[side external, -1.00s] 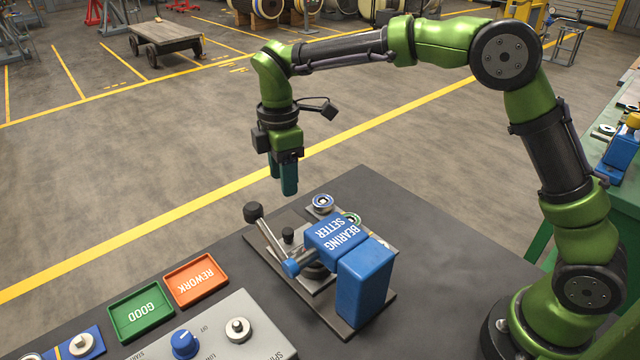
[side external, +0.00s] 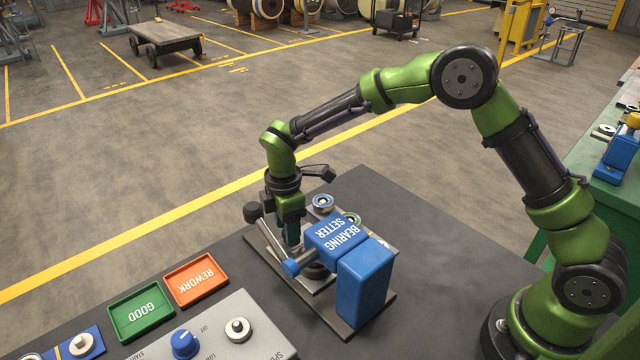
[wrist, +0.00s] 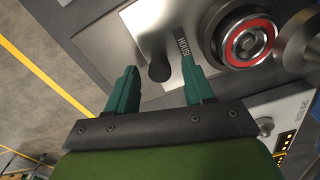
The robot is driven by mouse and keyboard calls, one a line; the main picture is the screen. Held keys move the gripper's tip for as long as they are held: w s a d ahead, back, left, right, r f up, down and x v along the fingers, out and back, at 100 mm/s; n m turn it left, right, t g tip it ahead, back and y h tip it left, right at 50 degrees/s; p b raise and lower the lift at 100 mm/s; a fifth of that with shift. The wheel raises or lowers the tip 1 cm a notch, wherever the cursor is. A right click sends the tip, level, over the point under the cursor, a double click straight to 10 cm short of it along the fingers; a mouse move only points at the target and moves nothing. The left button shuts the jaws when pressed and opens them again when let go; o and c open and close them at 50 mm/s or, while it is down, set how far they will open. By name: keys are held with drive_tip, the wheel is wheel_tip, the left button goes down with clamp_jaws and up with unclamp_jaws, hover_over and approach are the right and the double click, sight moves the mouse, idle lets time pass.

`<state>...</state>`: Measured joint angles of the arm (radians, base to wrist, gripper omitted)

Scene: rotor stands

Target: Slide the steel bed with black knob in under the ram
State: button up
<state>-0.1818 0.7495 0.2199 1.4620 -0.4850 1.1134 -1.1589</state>
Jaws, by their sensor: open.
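The steel bed (wrist: 150,30) shows in the wrist view as a light grey plate with lettering beside a round housing (wrist: 248,40) with a red ring. Its upright black knob (wrist: 158,68) is between my two teal fingers, with a gap on each side. My gripper (side external: 291,238) is open and pointing down at the bed's outer end, left of the blue press marked BEARING SETTER (side external: 335,236). In the side view my fingers hide the knob, and the press head hides the ram and much of the bed.
The press lever's black ball (side external: 253,212) is close to the left of my gripper. Round bearings (side external: 323,202) lie behind the press. An orange REWORK tray (side external: 196,280), a green GOOD tray (side external: 141,311) and a grey control box (side external: 215,335) stand at front left.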

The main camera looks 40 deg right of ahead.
drive_tip(key=shift+c, duration=0.4)
clamp_jaws()
drive_tip(key=shift+s, duration=1.8)
drive_tip(key=shift+o, duration=0.4)
unclamp_jaws()
drive_tip(key=shift+r, duration=0.1)
wheel_tip(320, 180, up, 17)
